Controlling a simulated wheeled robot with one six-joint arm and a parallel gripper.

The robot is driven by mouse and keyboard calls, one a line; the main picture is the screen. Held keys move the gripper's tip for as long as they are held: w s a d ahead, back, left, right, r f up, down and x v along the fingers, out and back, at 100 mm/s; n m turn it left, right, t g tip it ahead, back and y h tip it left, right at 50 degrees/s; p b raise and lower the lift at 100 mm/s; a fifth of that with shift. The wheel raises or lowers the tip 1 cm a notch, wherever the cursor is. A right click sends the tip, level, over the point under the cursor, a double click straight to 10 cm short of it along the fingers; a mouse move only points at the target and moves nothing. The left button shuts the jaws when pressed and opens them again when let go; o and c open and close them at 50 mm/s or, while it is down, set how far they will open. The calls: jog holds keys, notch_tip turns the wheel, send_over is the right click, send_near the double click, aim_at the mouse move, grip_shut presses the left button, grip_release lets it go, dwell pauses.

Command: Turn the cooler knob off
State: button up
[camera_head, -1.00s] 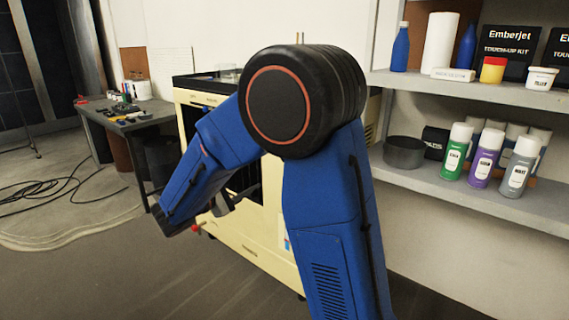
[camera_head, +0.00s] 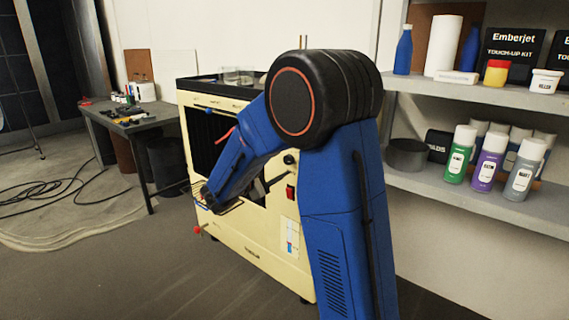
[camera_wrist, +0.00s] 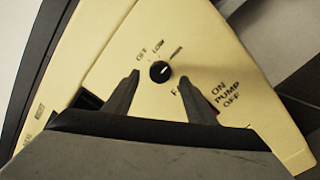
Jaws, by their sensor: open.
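The cooler (camera_head: 262,245) is a cream cabinet with a dark opening, behind my arm in the head view. Its round black knob (camera_wrist: 159,70) has a white pointer mark and sits on the cream panel in the wrist view. Labels OFF, LOW and a blurred third word arc above it; the pointer looks turned toward the right, away from OFF. The knob also shows in the head view (camera_head: 289,159). My gripper (camera_wrist: 159,77) is open and empty, its fingertips on either side of the knob in the picture. I cannot tell whether they touch it.
A red switch (camera_head: 290,192) sits below the knob; the wrist view shows ON, PUMP and OFF labels beside it, with a finger partly covering it. A shelf (camera_head: 450,194) with spray cans stands at right. A tool table (camera_head: 150,124) and floor cables (camera_head: 60,190) are at left.

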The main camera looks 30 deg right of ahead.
aim_at(287, 161)
jog(key=shift+x, duration=1.9)
jog(key=c, duration=1)
